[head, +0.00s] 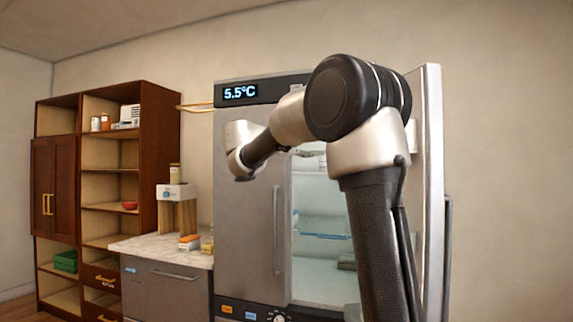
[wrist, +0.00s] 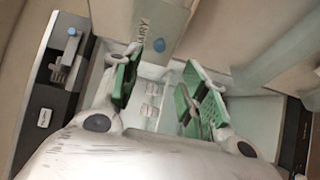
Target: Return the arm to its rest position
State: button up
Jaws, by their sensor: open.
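My arm rises at the right of the head view and bends left across the front of a grey refrigerator (head: 235,200). In the wrist view my gripper (wrist: 160,92) is open, its green-padded fingers apart, with nothing held between them. Beyond the fingers are a pale interior and small light labels. The fingers cannot be made out in the head view.
The refrigerator's right part stands open, showing pale shelves (head: 325,228). A panel marked DAIRY (wrist: 150,25) shows in the wrist view. A marble-topped counter (head: 135,246) and a brown shelf unit (head: 160,150) stand to the left. The wall above is clear.

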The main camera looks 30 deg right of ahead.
jog(key=s+a+f+n+y, duration=0.1)
jog(key=s+f+y, duration=0.25)
jog(key=f, duration=0.65)
jog(key=s+f+n+y, duration=0.2)
jog(key=f+y, duration=0.3)
jog(key=f, duration=0.5)
jog(key=s+a+f+m+t+y, duration=0.1)
jog(key=s+a+f+t+y, duration=0.1)
jog(key=s+a+f+y, duration=0.2)
jog(key=s+a+f+m+t+y, duration=0.1)
jog(key=s+a+f+y, duration=0.4)
jog(key=s, duration=1.3)
jog(key=a+f+m, duration=0.1)
jog(key=a+f, duration=0.3)
jog(key=a, duration=0.1)
jog(key=shift+s+a+f+t, duration=0.15)
jog(key=shift+a+f+t, duration=0.2)
jog(key=shift+f+t, duration=0.05)
